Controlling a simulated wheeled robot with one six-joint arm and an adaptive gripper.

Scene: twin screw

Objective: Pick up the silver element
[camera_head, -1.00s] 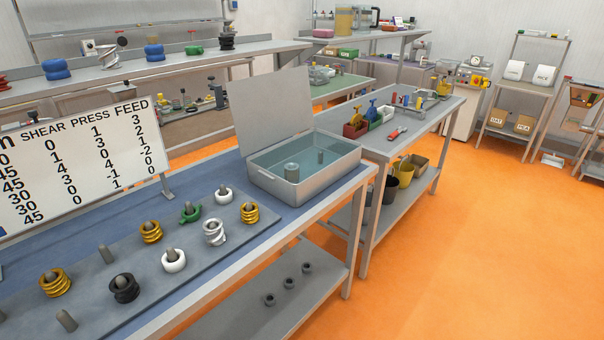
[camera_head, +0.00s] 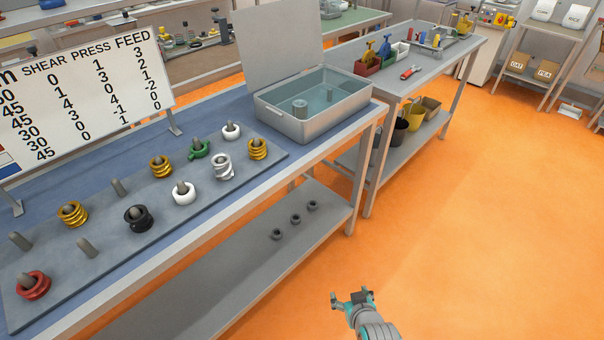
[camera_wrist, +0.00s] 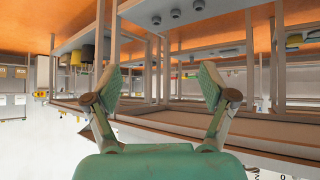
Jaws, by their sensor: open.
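The silver element (camera_head: 222,168) is a shiny spiral piece on a peg of the grey board (camera_head: 150,262). It stands between a white ring (camera_head: 184,194) and a gold spiral element (camera_head: 257,150). My gripper (camera_head: 350,297) is at the lower right of the head view, over the orange floor in front of the bench, well apart from the silver element. In the wrist view my gripper (camera_wrist: 160,82) has its two fingers spread wide with nothing between them. The silver element is not visible in the wrist view.
Gold, black, red, green and white elements stand on nearby pegs, and some pegs are bare. An open metal bin (camera_head: 312,125) with liquid sits at the bench's right end. A sign (camera_head: 90,95) stands behind the board. The floor in front is clear.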

